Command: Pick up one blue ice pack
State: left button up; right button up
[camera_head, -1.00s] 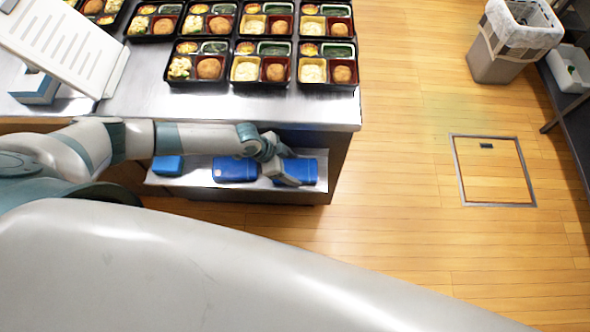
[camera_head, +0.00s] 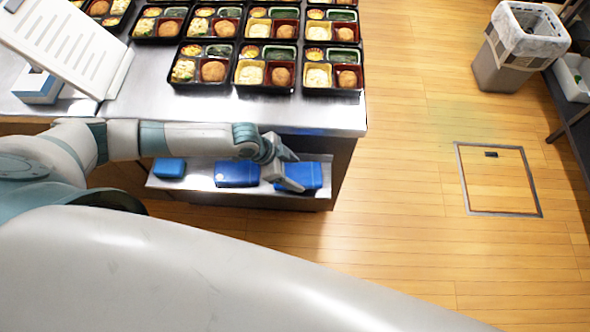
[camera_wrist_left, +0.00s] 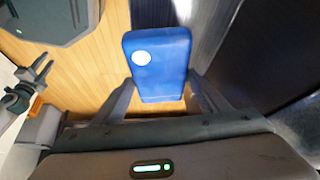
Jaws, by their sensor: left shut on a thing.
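Several blue ice packs lie in a row on the low metal shelf. In the head view one is at the left (camera_head: 169,168), one in the middle (camera_head: 237,174) and one at the right (camera_head: 310,178). My left gripper (camera_head: 297,172) is at the right-hand ice pack, shut on it. In the left wrist view this ice pack (camera_wrist_left: 160,60), with a round white spot, stands out between the two fingers of the left gripper (camera_wrist_left: 161,97). I cannot tell whether it is clear of the shelf. A dark gripper-like part, perhaps my right one, shows at the wrist view's left edge.
The steel counter (camera_head: 200,107) overhangs the shelf (camera_head: 205,188) and carries several filled bento trays (camera_head: 330,92). A white slotted rack (camera_head: 70,45) stands at the left. A lined waste bin (camera_head: 500,65) stands far right. The wooden floor between is clear.

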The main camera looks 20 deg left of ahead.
pick_arm(q)
jog(key=s+d+r+b, duration=0.2)
jog(key=s+r, duration=0.4)
jog(key=s, duration=0.3)
jog(key=shift+s, duration=0.15)
jog(key=shift+a, duration=0.15)
dwell(0.3)
